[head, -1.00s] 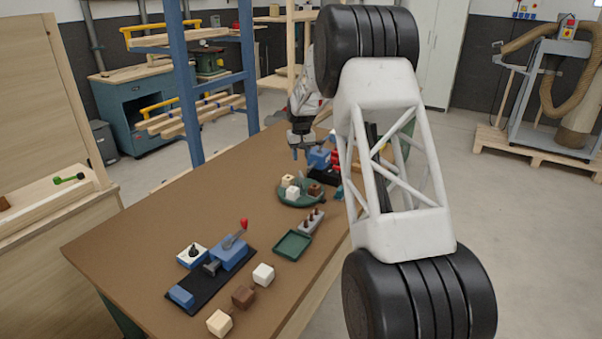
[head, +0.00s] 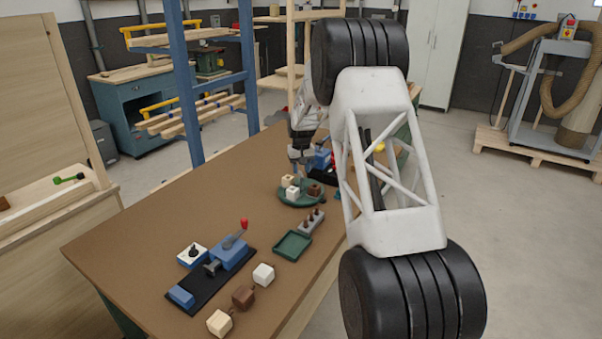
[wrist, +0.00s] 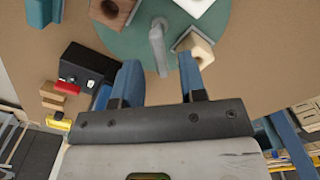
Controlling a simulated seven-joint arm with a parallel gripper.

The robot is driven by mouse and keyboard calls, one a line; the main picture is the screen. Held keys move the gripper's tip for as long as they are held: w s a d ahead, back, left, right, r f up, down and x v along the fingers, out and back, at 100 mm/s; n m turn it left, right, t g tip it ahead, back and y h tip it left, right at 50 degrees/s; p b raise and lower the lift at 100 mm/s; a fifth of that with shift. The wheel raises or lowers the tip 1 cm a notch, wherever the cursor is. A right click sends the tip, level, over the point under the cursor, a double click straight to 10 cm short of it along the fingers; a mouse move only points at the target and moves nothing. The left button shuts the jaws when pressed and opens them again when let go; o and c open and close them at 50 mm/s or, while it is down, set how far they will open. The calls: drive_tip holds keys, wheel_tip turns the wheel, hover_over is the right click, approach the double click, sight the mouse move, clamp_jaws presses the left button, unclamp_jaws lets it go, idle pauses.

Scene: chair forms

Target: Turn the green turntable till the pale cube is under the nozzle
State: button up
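The green turntable (head: 300,204) stands on the brown table and also fills the top of the wrist view (wrist: 137,42). It carries a cream cube with a hole (wrist: 197,46), a white cube (wrist: 195,5) and a brown cube with a hole (wrist: 113,10). In the head view the cream cube (head: 288,181) is at the back, the white cube (head: 293,193) in front, and the brown cube (head: 314,190) right. A grey rod (wrist: 157,45) shows between my fingertips; I cannot tell whether it is touched. My gripper (wrist: 159,66) is open, at the turntable's far edge. I cannot make out the nozzle.
A black box with a red part (wrist: 85,78) is left of my fingers in the wrist view. In front of the turntable are a grey peg block (head: 312,222), a green tray (head: 292,245) and a blue lever fixture (head: 230,252).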

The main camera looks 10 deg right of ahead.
drive_tip(key=shift+f, duration=0.9)
drive_tip(key=shift+c, duration=0.3)
clamp_jaws()
